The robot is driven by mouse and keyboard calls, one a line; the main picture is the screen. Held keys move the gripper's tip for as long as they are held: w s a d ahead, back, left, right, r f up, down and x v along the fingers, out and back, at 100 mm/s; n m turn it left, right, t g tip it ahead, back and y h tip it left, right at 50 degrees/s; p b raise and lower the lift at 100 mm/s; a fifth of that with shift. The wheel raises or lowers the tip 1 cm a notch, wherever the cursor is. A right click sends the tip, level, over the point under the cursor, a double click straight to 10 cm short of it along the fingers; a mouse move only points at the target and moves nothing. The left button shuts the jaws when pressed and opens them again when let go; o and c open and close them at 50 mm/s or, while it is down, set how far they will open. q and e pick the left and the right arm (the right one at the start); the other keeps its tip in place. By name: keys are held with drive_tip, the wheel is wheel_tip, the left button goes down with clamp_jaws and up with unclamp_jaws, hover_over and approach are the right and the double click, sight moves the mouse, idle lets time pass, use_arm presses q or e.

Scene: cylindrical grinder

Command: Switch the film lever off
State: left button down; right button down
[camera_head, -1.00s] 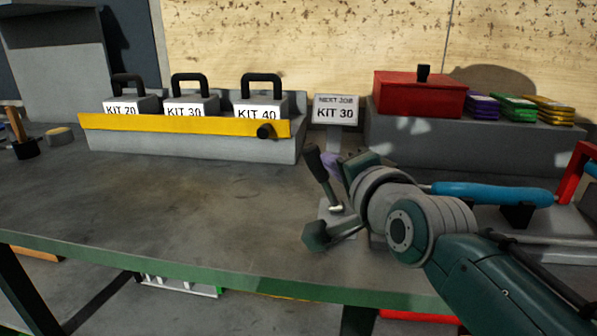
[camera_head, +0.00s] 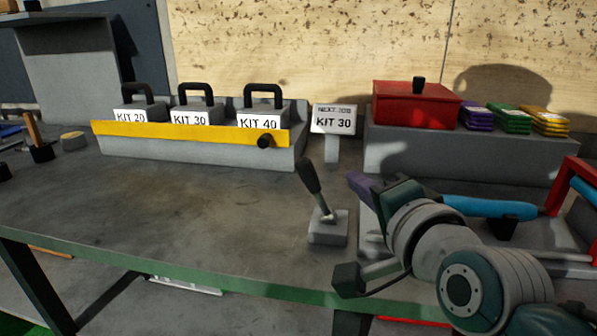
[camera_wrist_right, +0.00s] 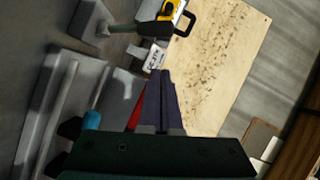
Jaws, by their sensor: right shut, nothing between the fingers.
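The lever (camera_head: 312,185) has a black handle and a metal stem on a small grey block (camera_head: 327,229) near the table's front edge. Its handle leans up and to the left, away from my right gripper. In the right wrist view the lever (camera_wrist_right: 122,28) shows at the top left, beyond the fingertips. My right gripper (camera_head: 358,182) has purple fingers, which are shut and empty. It is just right of the lever, with a visible gap between them in the head view. My left gripper is not in view.
A kit rack (camera_head: 200,148) with a yellow front bar stands behind on the left. A "NEXT JOB KIT 30" sign (camera_head: 333,119) stands behind the lever. A red box (camera_head: 415,105) and coloured packs are at back right. The table (camera_head: 190,205) left of the lever is clear.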

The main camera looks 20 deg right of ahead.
drive_tip(key=shift+s+a+r, duration=0.1)
drive_tip(key=shift+s+r, duration=0.1)
drive_tip(key=shift+s, duration=0.85)
drive_tip(key=shift+s+a+r, duration=0.1)
drive_tip(key=shift+s+r, duration=0.05)
drive_tip(key=shift+s, duration=0.9)
drive_tip(key=shift+p, duration=0.3)
